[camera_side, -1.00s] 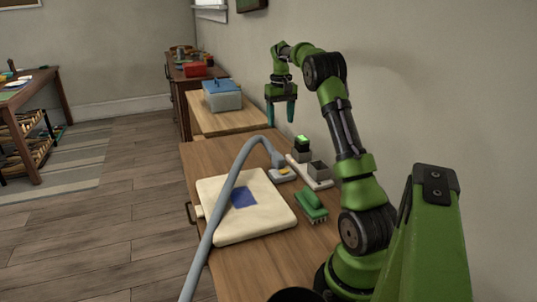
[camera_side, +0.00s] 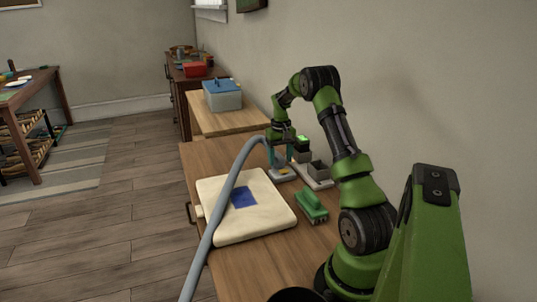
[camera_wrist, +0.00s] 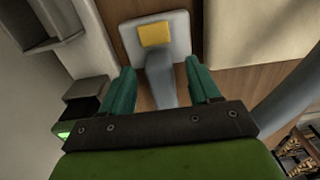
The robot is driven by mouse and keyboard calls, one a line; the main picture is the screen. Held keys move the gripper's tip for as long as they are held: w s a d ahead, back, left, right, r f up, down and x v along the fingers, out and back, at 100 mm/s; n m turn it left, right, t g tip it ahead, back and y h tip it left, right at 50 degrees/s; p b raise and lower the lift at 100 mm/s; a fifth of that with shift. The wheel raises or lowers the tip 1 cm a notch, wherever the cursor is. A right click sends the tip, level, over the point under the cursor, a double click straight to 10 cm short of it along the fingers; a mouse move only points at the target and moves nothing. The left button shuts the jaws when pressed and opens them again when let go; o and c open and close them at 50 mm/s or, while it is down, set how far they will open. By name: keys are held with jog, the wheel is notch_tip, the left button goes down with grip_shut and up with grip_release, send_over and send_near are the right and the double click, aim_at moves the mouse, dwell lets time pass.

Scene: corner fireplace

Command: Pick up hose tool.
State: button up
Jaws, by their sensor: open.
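The hose tool (camera_side: 282,174) is a grey head with a yellow patch, joined to a long grey hose (camera_side: 226,190) that arches over the table and down past its front edge. My gripper (camera_side: 279,160) is open and low over the hose tool. In the wrist view, the tool's flat head (camera_wrist: 154,36) lies ahead of my gripper (camera_wrist: 163,82), and its grey neck (camera_wrist: 161,80) stands between the two green fingers. A gap shows on each side of the neck. The fingers partly hide the tool in the side view.
A cream cushion (camera_side: 265,215) with a blue patch lies left of a green brush (camera_side: 312,206). A white tray (camera_side: 322,184) with dark and grey blocks stands close to the right of my gripper. A blue-lidded box (camera_side: 222,98) stands on the farther table.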

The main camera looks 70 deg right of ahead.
aim_at(280, 157)
jog(key=shift+f, duration=0.5)
grip_shut()
jog(key=shift+r, duration=0.15)
notch_tip(280, 157, up, 10)
jog(key=shift+f, duration=0.1)
dwell(0.3)
